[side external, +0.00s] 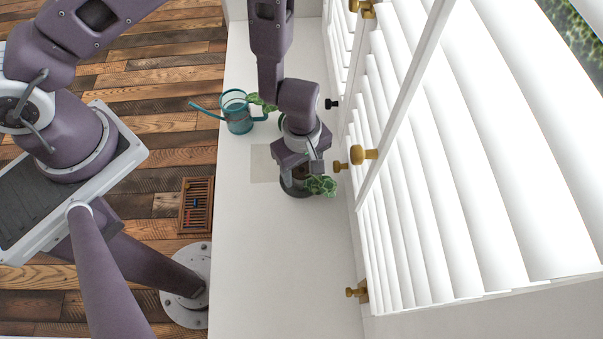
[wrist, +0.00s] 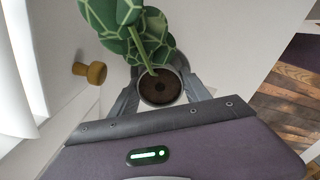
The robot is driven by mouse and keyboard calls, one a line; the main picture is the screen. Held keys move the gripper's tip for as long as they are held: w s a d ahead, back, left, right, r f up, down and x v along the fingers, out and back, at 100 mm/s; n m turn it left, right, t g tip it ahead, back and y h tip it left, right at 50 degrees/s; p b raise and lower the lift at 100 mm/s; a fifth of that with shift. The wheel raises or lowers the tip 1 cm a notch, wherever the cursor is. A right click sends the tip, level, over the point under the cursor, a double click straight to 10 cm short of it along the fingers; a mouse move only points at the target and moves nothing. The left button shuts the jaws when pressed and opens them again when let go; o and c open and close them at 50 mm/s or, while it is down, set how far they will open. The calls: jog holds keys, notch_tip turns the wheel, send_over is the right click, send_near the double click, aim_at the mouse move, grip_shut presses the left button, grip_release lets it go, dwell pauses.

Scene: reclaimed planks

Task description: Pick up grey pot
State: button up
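The grey pot (side external: 297,189) stands on the white sill below my gripper (side external: 297,172), with a green patterned leafy plant (side external: 321,185) leaning out to the right. In the wrist view, the pot (wrist: 176,99) shows its round rim and dark soil between the two spread fingers of my gripper (wrist: 161,88). The leaves (wrist: 110,17) rise above the rim. The fingertips lie close to the pot's sides, one on each side. Whether they press on it or leave a small gap cannot be made out. In the side view my gripper hides part of the pot.
A teal watering can (side external: 238,113) stands farther back on the sill, with more leaves beside it. White louvred shutters with brass knobs (side external: 364,154) rise close on the right. The front of the sill (side external: 285,275) is clear. A wooden floor grate (side external: 196,206) lies at the left.

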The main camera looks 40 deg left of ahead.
grip_shut()
notch_tip(320, 180, up, 13)
dwell(0.6)
jog(key=f+m, duration=0.2)
jog(key=f, duration=0.1)
jog(key=a+f+m, duration=0.1)
jog(key=f+m, duration=0.1)
jog(key=f, duration=0.1)
jog(key=shift+a, duration=0.15)
jog(key=f+m, duration=0.1)
jog(key=d+f+m, duration=0.1)
jog(key=f+m, duration=0.1)
jog(key=shift+f, duration=1.7)
